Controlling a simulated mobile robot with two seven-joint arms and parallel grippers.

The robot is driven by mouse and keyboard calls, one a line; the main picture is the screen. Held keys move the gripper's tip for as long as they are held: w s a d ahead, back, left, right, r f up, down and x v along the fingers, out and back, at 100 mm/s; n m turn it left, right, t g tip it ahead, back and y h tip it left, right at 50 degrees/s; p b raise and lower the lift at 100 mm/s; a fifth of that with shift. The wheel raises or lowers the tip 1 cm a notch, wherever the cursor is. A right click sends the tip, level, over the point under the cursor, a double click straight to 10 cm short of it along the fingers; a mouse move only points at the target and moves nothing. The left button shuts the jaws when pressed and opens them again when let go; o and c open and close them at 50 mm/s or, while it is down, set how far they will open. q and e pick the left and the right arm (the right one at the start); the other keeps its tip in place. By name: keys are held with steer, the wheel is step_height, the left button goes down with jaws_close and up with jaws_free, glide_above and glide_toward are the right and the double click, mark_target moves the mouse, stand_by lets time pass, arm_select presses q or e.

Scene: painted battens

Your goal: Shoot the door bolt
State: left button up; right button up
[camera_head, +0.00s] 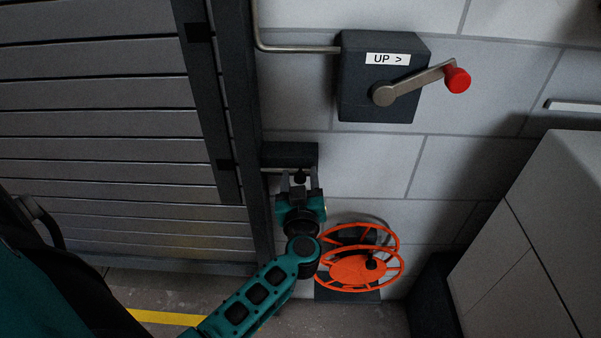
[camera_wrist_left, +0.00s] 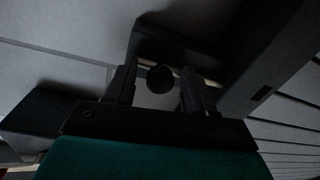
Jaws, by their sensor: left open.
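The door bolt is a thin metal rod (camera_head: 275,169) under a dark housing (camera_head: 290,154) on the wall beside the shutter's dark frame. Its round black knob (camera_head: 300,177) sits between the fingers of my left gripper (camera_head: 300,184). The gripper is open, with one finger on each side of the knob. In the left wrist view the knob (camera_wrist_left: 159,79) shows between the two dark fingertips. I cannot tell whether either finger touches it. The slatted grey door (camera_head: 110,120) is at the left. My right gripper is not in view.
A dark box marked "UP >" (camera_head: 380,90) with a red-knobbed crank (camera_head: 457,79) is on the wall above right. An orange reel (camera_head: 360,268) sits low, right of my left forearm. A pale cabinet (camera_head: 550,230) fills the lower right. Bare wall lies between.

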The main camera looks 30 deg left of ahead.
arm_select(q)
steer(key=shift+w+a, duration=0.15)
steer(key=shift+w, duration=0.1)
jaws_close()
stand_by(0.5)
steer(key=shift+s+r, duration=0.1)
